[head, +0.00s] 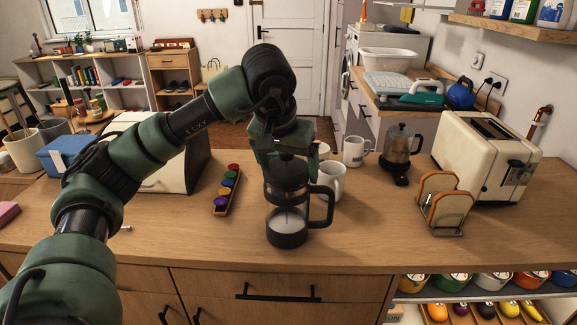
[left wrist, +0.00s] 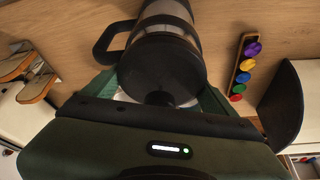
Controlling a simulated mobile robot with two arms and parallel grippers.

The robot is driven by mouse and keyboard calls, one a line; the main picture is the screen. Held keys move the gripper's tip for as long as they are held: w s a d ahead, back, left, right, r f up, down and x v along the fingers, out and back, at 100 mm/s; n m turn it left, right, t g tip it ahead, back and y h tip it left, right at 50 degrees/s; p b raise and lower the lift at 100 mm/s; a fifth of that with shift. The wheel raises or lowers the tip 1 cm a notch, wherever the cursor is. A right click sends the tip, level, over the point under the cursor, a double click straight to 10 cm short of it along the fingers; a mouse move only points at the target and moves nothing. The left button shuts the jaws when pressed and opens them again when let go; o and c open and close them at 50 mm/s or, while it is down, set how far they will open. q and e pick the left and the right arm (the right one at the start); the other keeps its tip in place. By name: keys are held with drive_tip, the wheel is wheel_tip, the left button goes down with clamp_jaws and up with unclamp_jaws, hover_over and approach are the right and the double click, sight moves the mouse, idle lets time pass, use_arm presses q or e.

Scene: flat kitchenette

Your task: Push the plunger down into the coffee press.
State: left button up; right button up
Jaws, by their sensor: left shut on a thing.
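The coffee press (head: 287,215) stands upright on the wooden counter, a glass body in a black frame with a black handle at the right. White liquid shows in its lower part. Its black lid (head: 287,172) sits on top. My left gripper (head: 283,150) is above the press, pointing down, shut on the plunger knob, which it mostly hides. In the left wrist view the press (left wrist: 165,60) lies between and beyond the fingers, with the plunger knob (left wrist: 160,98) close to the gripper's palm. How far the plunger is down inside is hard to tell. My right gripper is in neither view.
White mugs (head: 330,180) stand close behind and right of the press. A capsule rack (head: 228,190) lies to its left. A toast rack (head: 444,205), a toaster (head: 487,155) and a coffee grinder (head: 398,150) stand at the right. The counter in front is clear.

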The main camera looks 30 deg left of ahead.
use_arm(q)
drive_tip(key=o, duration=1.4)
drive_tip(key=shift+r, duration=0.15)
drive_tip(key=v, duration=0.7)
drive_tip(key=shift+s+r, duration=0.2)
drive_tip(key=shift+r, duration=0.05)
